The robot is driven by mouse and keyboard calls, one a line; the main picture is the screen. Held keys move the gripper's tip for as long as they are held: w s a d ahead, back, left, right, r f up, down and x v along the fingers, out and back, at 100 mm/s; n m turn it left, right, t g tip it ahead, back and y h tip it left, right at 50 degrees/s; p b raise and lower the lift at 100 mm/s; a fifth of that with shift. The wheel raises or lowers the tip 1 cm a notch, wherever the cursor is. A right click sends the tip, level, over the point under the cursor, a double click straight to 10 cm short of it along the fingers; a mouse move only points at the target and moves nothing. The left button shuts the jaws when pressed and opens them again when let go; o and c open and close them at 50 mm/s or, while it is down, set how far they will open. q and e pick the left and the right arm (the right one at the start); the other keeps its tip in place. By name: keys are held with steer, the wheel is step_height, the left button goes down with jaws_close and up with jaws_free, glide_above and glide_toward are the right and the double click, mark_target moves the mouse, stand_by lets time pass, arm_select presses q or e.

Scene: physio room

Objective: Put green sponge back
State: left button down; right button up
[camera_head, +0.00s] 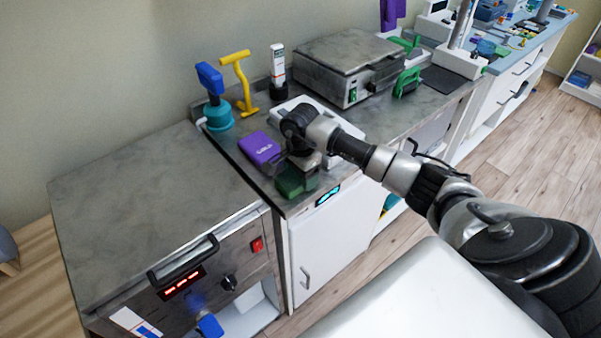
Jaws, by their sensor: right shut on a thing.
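The green sponge (293,181) is a dark green block at the front edge of the grey counter, just right of the purple box. My right gripper (302,168) reaches in from the right and points down at the sponge. It is shut on the sponge, and its fingers hide part of it. I cannot tell whether the sponge touches the counter or is held slightly above it. My left gripper is not in view.
A purple box (260,148) lies close left of the gripper. A white tray (350,129) sits behind my wrist. A blue-and-teal device (214,98), a yellow tool (242,82) and a grey metal unit (350,62) stand along the back. A lower steel-topped unit (140,205) is at left.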

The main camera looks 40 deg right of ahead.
steer(key=o, duration=0.8)
steer(key=shift+f, duration=0.1)
step_height(320, 180, up, 12)
steer(key=shift+r+b, duration=0.2)
steer(key=shift+b, duration=0.35)
